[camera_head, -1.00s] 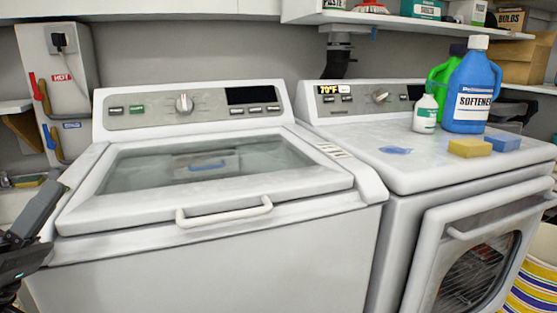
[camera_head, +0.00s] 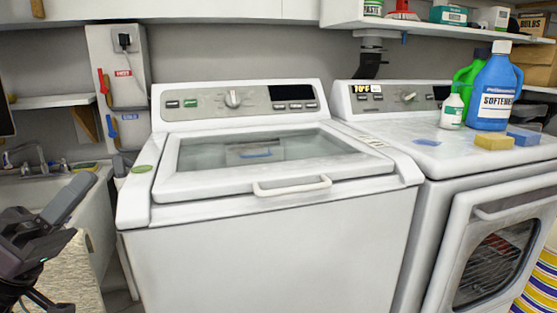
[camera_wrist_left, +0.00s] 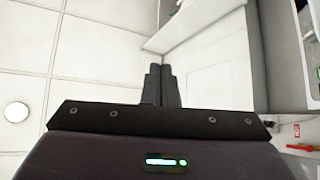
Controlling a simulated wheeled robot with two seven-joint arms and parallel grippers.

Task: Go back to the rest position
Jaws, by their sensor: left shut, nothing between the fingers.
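My left gripper (camera_head: 74,192) is at the left edge of the head view, in front of the sink, pointing up and to the right. It is apart from the washer. In the left wrist view its two dark fingers (camera_wrist_left: 159,84) are together with nothing between them, against the ceiling and a white cabinet. My right gripper is in neither view.
A white washer (camera_head: 260,232) with its lid down stands in the middle. A dryer (camera_head: 440,215) on the right carries a blue softener bottle (camera_head: 495,95) and a yellow sponge (camera_head: 493,142). A sink (camera_head: 85,215) is behind my left arm.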

